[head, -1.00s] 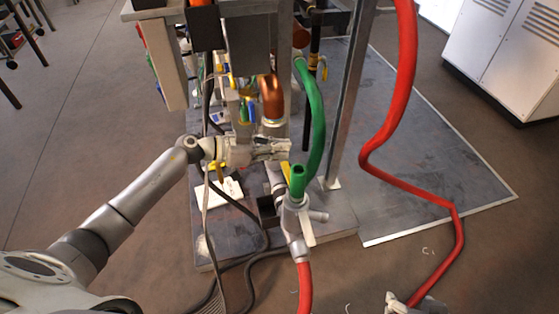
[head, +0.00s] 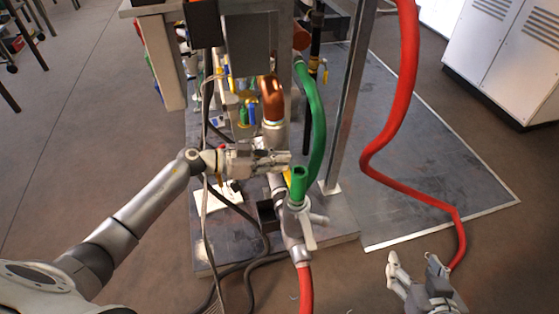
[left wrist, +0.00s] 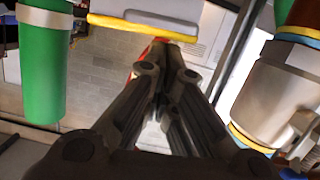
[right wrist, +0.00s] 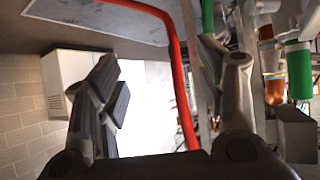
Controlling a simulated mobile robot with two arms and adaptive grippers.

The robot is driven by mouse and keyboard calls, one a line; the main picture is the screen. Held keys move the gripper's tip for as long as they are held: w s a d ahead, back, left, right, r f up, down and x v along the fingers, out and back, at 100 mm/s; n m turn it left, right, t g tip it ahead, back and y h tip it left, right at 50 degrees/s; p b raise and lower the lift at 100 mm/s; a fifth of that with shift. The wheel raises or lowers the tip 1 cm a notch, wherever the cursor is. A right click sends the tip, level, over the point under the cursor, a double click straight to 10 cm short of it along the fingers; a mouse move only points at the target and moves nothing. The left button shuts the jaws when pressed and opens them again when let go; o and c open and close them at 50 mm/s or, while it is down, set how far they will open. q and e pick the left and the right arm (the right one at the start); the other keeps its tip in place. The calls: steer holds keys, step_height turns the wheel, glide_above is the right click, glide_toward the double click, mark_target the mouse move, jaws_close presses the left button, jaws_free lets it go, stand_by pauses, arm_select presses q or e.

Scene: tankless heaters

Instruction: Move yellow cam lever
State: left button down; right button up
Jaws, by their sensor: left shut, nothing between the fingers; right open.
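A yellow bar, apparently the cam lever (left wrist: 142,27), crosses the top of the left wrist view, beyond my left fingertips. In the head view, a small yellow piece (head: 288,176) shows just below my left fingertips, mostly hidden; I cannot tell whether they touch. My left gripper (head: 288,160) is shut and empty, beside the grey coupling with the green hose end (head: 299,183). Its closed fingers also show in the left wrist view (left wrist: 163,62). My right gripper (head: 412,262) is open and empty, low at the right, well away from the coupling.
A green hose (head: 317,125) and a copper elbow (head: 272,100) stand close behind my left gripper. A red hose (head: 405,60) hangs at the right and runs down near my right gripper. A metal post (head: 350,100) rises between. Floor at the front right is open.

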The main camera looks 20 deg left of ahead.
arm_select(q)
steer(key=shift+w+a+f+n+g+h+p, duration=0.15)
steer(key=shift+w+a+f+n+p, duration=0.1)
steer(key=shift+f+n+p, duration=0.25)
steer(key=shift+w+a+f+n+g+h+p, duration=0.1)
steer(key=shift+w+f+n+p, duration=0.2)
steer(key=shift+f+p, duration=0.4)
steer(key=shift+w+a+f+n+g+h+p, duration=0.15)
steer(key=shift+w+a+f+n+p, duration=0.1)
steer(key=shift+f+n+p, duration=0.35)
arm_select(e)
steer(key=s+d+f+g+h, duration=0.1)
steer(key=s+d+f+g, duration=0.1)
steer(key=s, duration=0.4)
steer(key=s+d+f+g+h, duration=0.1)
steer(key=s+d+f+g, duration=0.1)
steer(key=s+g, duration=0.3)
steer(key=shift+s+d+f+g, duration=0.15)
steer(key=shift+s+f+g, duration=0.15)
steer(key=shift+s+f, duration=0.55)
arm_select(q)
steer(key=shift+r, duration=0.3)
